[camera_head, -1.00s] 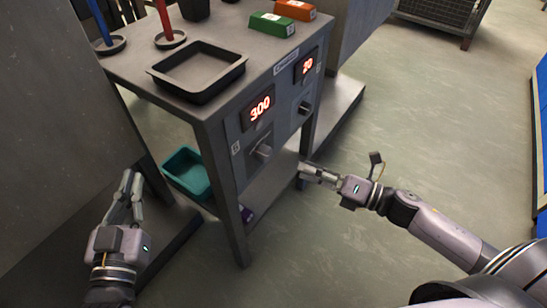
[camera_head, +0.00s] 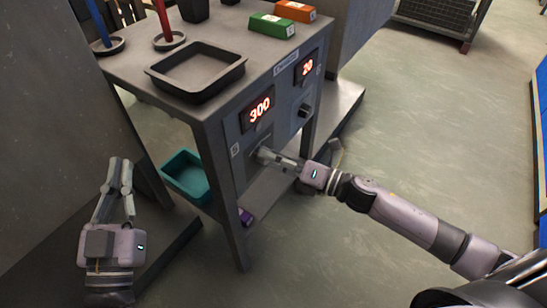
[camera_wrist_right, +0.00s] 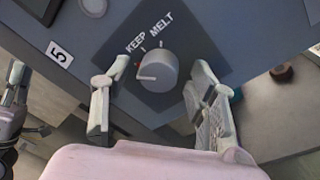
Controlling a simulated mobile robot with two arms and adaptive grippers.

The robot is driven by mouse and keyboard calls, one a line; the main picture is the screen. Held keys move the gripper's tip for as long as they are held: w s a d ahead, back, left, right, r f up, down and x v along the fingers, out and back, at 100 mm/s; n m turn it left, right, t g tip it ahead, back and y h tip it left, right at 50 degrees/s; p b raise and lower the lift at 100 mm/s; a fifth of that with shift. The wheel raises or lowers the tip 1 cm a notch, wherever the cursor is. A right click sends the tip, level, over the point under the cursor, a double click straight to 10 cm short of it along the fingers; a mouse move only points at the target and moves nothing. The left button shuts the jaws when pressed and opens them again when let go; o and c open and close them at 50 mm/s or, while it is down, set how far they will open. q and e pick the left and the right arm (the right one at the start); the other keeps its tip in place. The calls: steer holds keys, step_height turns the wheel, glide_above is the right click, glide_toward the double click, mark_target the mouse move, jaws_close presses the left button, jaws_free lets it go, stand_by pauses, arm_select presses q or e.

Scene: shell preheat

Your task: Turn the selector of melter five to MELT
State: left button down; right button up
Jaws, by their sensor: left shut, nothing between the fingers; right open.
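The selector is a grey round knob (camera_wrist_right: 157,70) on a dark plate under the words KEEP and MELT. Its pale mark points to the left in the right wrist view, on the KEEP side. A label with the number 5 (camera_wrist_right: 59,54) is left of it. My right gripper (camera_wrist_right: 158,68) is open, with one finger on each side of the knob; I cannot tell whether they touch it. In the head view my right gripper (camera_head: 268,155) largely hides this knob, below the red 300 display (camera_head: 260,110). My left gripper (camera_head: 121,162) is shut and empty, low at the left.
A second knob (camera_head: 305,109) sits below the display reading 20 (camera_head: 305,68). A black tray (camera_head: 205,91) and green and orange boxes (camera_head: 272,25) stand on top. A teal bin (camera_head: 186,178) is underneath. Open floor (camera_head: 410,150) lies to the right.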

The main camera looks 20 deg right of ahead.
steer(key=shift+c, duration=0.4)
steer(key=c, duration=1.1)
